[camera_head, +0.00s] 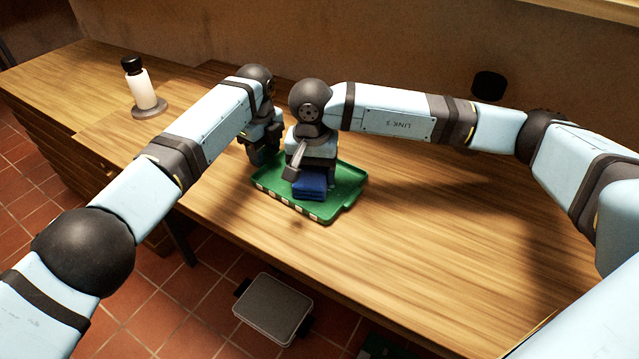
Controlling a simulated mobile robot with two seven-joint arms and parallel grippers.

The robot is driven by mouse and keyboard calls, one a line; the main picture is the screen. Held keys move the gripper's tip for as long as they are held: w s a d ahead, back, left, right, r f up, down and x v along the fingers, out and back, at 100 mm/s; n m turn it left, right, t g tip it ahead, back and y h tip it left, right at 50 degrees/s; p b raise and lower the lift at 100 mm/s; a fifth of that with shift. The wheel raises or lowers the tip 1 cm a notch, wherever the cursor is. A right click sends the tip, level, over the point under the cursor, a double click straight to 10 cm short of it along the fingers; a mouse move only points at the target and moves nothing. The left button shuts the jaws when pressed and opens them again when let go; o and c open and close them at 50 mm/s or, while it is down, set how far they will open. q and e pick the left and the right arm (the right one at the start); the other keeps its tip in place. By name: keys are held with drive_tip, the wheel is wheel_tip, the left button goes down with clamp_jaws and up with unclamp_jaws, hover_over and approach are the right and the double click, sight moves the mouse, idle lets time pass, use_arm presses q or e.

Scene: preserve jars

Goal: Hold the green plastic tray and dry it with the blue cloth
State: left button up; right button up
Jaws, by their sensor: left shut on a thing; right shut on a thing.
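The green plastic tray (342,184) is on the wooden table near its front edge. A row of pale squares runs along its front rim. The folded blue cloth (309,188) is over the tray's floor, under my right gripper. My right gripper (298,174) is shut on the blue cloth from above. My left gripper (257,160) is at the tray's left rim and is shut on it; its fingertips are partly hidden, and the tray's back left part is covered by the grippers.
A white bottle with a black cap (143,88) stands on a round base at the back left of the table (430,240). A dark round object (488,86) is at the back right. A grey lidded box (273,308) sits on the tiled floor. The table's right part is clear.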

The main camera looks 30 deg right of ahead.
sight(326, 177)
drive_tip(key=shift+s+d, duration=0.4)
drive_tip(key=shift+s, duration=0.4)
drive_tip(key=shift+s+d, duration=0.35)
drive_tip(key=shift+s, duration=0.4)
drive_tip(key=shift+w+a, duration=0.4)
drive_tip(key=shift+w, duration=0.4)
drive_tip(key=shift+w+a, duration=0.4)
drive_tip(key=shift+w, duration=0.4)
